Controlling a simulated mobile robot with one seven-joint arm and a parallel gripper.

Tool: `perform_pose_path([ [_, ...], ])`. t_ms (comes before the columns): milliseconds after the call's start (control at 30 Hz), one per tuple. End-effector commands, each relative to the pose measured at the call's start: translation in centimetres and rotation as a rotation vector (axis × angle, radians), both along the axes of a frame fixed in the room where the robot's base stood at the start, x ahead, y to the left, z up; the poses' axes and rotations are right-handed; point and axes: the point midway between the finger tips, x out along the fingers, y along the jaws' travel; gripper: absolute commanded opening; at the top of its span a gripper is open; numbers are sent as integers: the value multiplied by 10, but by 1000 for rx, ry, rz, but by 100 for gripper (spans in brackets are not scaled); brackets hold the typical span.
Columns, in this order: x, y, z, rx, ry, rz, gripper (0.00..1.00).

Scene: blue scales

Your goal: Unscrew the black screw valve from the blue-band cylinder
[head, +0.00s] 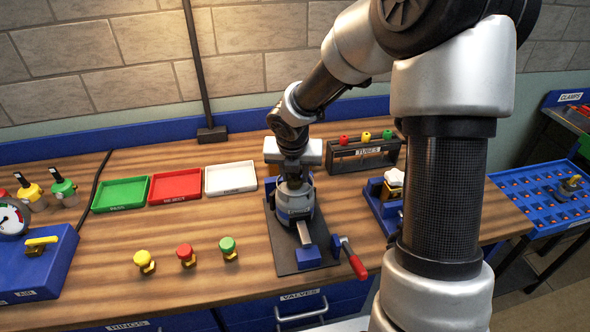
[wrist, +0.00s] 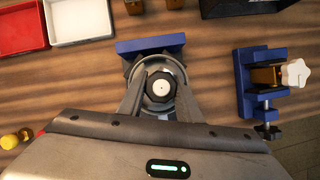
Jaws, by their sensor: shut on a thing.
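The black screw valve (wrist: 161,96) shows in the wrist view as a dark many-sided knob with a pale centre, seen from above. A grey round ring (wrist: 161,72) surrounds it. My gripper (wrist: 161,90) points down with one finger on each side of the knob and is shut on it. In the head view my gripper (head: 293,185) is over the vise (head: 308,256) on its dark base plate, and my arm hides the valve there.
Green (head: 120,194), red (head: 176,186) and white (head: 231,178) trays lie left of the vise. Yellow, red and green-topped pieces (head: 186,256) stand in front of them. A red-handled lever (head: 356,266) and a blue clamp fixture (head: 384,208) are at the right, close by.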

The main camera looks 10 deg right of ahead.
Motion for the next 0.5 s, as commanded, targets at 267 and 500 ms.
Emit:
perform_pose_path([
  [267, 0, 0, 3, 0, 1, 77, 5],
  [500, 0, 0, 2, 2, 2, 156, 5],
])
